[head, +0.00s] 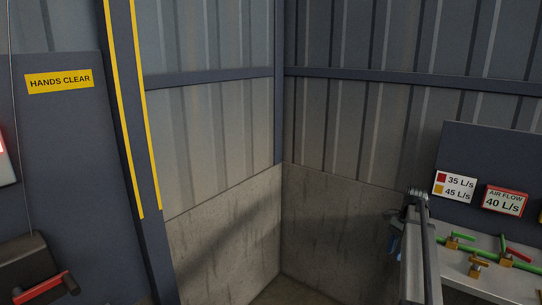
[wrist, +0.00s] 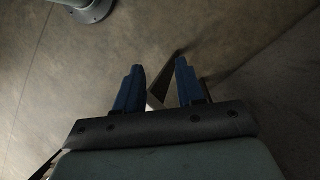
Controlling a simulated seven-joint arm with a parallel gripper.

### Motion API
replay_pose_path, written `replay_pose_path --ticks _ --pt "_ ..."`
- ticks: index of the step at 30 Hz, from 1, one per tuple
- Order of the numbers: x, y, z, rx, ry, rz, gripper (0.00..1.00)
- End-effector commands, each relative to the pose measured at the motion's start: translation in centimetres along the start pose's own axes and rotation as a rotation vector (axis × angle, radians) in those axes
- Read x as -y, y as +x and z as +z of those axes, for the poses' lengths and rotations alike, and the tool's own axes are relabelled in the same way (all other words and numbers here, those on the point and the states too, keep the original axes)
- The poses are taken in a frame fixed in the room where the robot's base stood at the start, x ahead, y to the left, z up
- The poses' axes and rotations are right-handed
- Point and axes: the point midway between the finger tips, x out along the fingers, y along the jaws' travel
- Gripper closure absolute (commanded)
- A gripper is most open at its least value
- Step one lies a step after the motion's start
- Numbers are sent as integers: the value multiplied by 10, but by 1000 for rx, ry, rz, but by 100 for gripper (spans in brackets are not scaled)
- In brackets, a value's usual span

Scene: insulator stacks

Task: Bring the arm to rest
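My gripper (wrist: 160,70) shows in the wrist view with its two blue fingers well apart. It points down toward a bare brown-grey floor (wrist: 235,35), and no object is clearly held between the fingers. A narrow pale and dark wedge shows behind the gap; I cannot tell what it is. In the head view, a grey arm link, which looks like mine, stands at the lower right in front of the bench, with a small blue part at its left.
A metal bench (head: 486,262) at the right carries green pipes and brass valves. An "AIR FLOW 40 L/s" sign (head: 505,201) and a 35/45 L/s sign (head: 454,186) stand behind. A red-handled box (head: 38,270) is at the lower left. The wall corner between is clear.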

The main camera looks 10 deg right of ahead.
Motion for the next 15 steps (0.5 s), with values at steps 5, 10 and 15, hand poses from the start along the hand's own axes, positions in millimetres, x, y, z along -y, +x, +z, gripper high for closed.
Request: replay_pose_path --ticks 5,10,15 --pt "4 78 18 4 -86 38 62" --pt "6 146 40 7 -179 73 62" --pt "0 218 66 10 -282 113 62"
